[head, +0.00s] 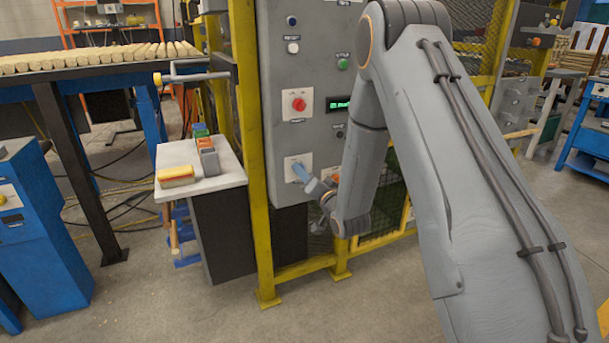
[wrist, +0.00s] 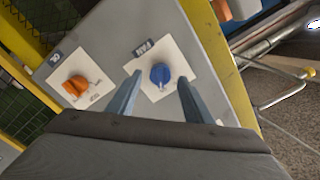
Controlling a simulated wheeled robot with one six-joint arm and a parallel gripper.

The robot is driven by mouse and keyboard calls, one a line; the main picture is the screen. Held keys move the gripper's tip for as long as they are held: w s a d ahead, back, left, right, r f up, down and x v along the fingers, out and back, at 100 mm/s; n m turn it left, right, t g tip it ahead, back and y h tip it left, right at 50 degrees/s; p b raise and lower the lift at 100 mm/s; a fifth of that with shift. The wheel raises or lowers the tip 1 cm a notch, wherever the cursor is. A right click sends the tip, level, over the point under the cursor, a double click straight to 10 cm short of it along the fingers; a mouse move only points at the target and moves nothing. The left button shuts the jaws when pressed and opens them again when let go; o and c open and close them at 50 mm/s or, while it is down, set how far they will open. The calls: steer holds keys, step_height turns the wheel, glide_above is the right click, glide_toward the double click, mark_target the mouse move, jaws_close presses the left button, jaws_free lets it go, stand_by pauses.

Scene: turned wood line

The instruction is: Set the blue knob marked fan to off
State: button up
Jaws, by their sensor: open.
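The blue knob (wrist: 160,74) sits on a white plate (wrist: 174,52) labelled FAN in the wrist view. Its pale pointer mark faces the bottom of that picture; the position marks on the plate are too small to read. My gripper (wrist: 160,78) is open, with one finger on each side of the knob in the picture. I cannot tell whether either finger touches it.
An orange knob (wrist: 76,86) on its own white plate is beside the fan knob. A red knob (head: 299,104) and a green display (head: 338,105) are higher on the panel. A yellow post (head: 250,150) and a small table (head: 222,178) with blocks stand to the left.

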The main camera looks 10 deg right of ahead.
steer(key=shift+w+a, duration=0.15)
steer(key=shift+w, duration=0.45)
steer(key=c, duration=1.1)
steer(key=shift+o, duration=0.2)
steer(key=n+p, duration=0.1)
steer(key=n, duration=1)
steer(key=shift+a+n, duration=0.15)
steer(key=shift+n, duration=0.25)
